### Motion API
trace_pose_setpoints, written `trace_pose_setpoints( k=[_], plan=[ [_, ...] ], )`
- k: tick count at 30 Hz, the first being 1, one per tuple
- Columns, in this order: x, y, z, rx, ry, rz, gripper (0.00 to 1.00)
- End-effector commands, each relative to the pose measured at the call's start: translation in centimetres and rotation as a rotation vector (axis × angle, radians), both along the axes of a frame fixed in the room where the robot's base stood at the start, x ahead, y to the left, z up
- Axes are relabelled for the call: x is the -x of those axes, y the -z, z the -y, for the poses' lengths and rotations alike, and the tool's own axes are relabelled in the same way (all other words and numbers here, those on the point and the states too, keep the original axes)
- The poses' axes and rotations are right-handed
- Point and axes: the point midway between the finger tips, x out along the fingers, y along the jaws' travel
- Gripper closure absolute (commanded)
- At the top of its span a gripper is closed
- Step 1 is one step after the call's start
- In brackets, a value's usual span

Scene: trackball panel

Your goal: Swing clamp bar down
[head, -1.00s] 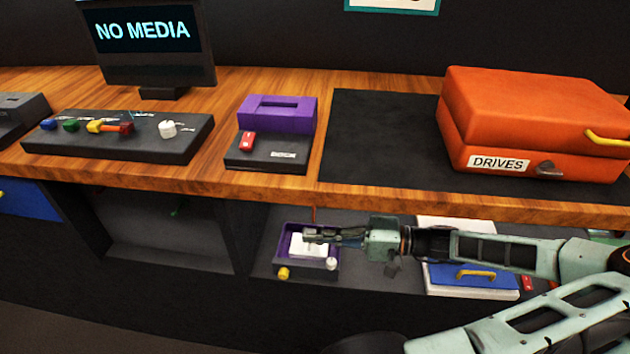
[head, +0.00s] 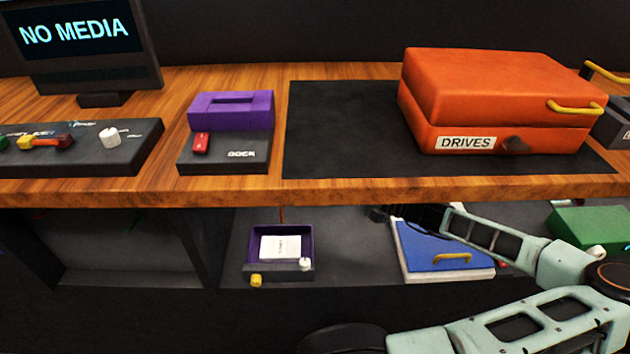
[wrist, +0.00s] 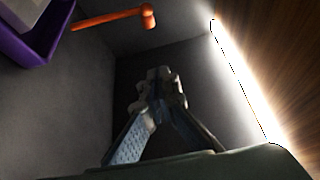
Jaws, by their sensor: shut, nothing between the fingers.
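A purple tray (head: 252,241) stands on the lower shelf with a white labelled block (head: 281,247) in it. A thin orange bar (head: 282,214) stands upright behind the tray, its upper part hidden by the counter edge. In the wrist view an orange bar with a thick knobbed end (wrist: 115,17) sticks out beside the purple tray (wrist: 45,48) at the upper left; it looks like the clamp bar. My gripper (wrist: 163,78) is shut and empty, apart from bar and tray. In the head view it is right of the tray, mostly under the counter edge.
A green box (head: 590,226) is farther right. The wooden counter (head: 330,190) overhangs the shelf.

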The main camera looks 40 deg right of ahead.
Motion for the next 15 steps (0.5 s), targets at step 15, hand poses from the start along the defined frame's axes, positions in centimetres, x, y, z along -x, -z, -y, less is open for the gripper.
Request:
trace_pose_setpoints(
  k=[15],
  plan=[
    [-6.3, 0.3, -4.7, -0.001, 0.0, 0.001, 1.0]
  ],
)
